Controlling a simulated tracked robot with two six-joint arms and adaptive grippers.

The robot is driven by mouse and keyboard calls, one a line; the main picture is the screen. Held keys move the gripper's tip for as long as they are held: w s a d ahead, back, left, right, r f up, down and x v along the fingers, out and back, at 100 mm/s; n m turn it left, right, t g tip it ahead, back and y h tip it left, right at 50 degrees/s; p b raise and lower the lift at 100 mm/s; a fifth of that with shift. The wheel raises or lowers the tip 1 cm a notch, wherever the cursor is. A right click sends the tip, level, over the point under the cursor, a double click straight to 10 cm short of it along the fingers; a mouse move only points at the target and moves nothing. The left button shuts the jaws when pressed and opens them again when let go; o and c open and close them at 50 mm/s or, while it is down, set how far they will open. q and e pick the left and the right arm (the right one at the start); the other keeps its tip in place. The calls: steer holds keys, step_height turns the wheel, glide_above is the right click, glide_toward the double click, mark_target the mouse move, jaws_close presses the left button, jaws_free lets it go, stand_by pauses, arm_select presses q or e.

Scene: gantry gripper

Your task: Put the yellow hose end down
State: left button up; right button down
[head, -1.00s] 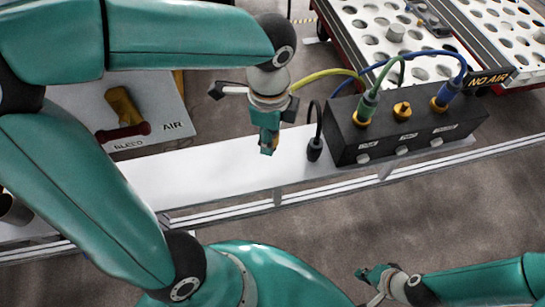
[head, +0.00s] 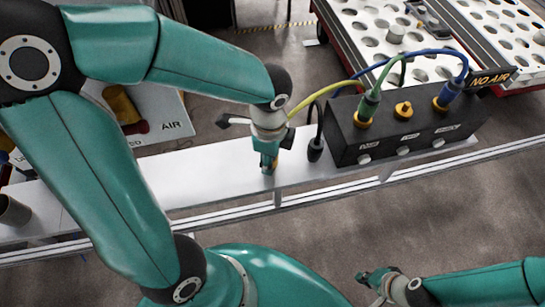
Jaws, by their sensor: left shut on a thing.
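My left gripper (head: 268,168) points down over the white shelf (head: 205,178), left of the black block. It is shut on the yellow hose end (head: 276,160), mostly hidden by the fingers. The yellow hose (head: 316,97) runs from behind the block to this gripper. I cannot tell whether the hose end touches the shelf. The black block (head: 420,125) carries a green hose plug (head: 367,107), a yellow fitting (head: 403,109) with no hose on it, and a blue hose plug (head: 448,93). My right gripper (head: 368,280) is at the bottom right, away from these; its fingers are too small to read.
A black plug (head: 315,150) on a black cable stands on the shelf just right of my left gripper. A panel marked AIR (head: 165,112) with a yellow and red handle is at the left.

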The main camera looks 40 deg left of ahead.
arm_select(q)
steer(key=o, duration=1.2)
steer(key=shift+f, duration=0.1)
steer(key=shift+c, duration=0.2)
steer(key=shift+r, duration=0.2)
step_height(320, 180, up, 12)
steer(key=shift+f+p, duration=0.1)
steer(key=shift+p, duration=0.65)
